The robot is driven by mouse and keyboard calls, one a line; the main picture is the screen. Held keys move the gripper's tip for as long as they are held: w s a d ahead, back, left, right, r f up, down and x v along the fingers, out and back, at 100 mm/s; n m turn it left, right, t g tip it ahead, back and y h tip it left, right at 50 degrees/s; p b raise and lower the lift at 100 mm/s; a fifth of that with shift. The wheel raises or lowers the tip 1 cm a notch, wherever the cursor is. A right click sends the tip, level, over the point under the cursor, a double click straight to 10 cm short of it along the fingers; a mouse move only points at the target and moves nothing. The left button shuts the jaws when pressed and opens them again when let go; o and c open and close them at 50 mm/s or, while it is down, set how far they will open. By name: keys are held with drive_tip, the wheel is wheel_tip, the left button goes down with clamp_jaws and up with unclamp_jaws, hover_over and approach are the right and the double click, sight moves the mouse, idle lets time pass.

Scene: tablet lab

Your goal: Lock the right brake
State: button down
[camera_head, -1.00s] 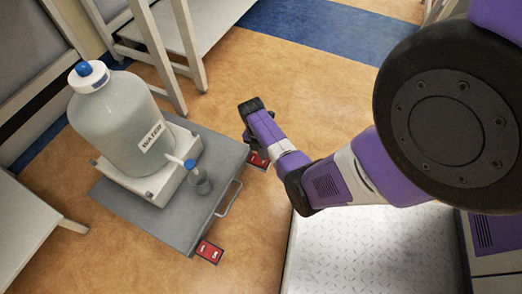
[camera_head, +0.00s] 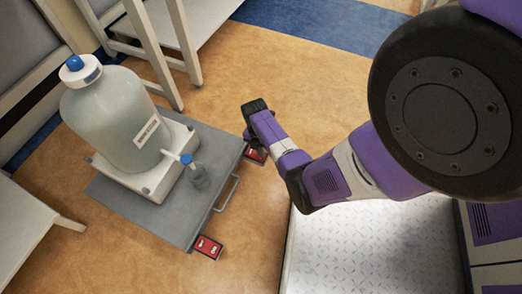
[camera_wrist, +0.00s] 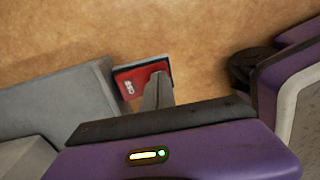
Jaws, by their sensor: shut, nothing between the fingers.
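A grey cart (camera_head: 150,215) has two red brake pedals at its handle side. The right brake (camera_head: 256,155) is at the cart's upper right corner in the head view, partly hidden by my arm's end. The other brake (camera_head: 207,247) is at the lower corner. In the wrist view one red brake pedal (camera_wrist: 133,84) with white markings lies just beyond the gripper. My gripper (camera_wrist: 160,80) is shut and empty, its grey fingers overlapping the pedal's right part. I cannot tell whether they touch it. The head view does not clearly show the fingertips.
The cart's handle (camera_head: 228,194) juts out between the brakes. White tables (camera_head: 25,225) stand left and behind. Open floor lies beyond.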

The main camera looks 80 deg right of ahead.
drive_tip(key=shift+w+d+r, duration=0.15)
drive_tip(key=shift+w+r, duration=0.15)
drive_tip(key=shift+w, duration=0.35)
drive_tip(key=shift+r, duration=0.1)
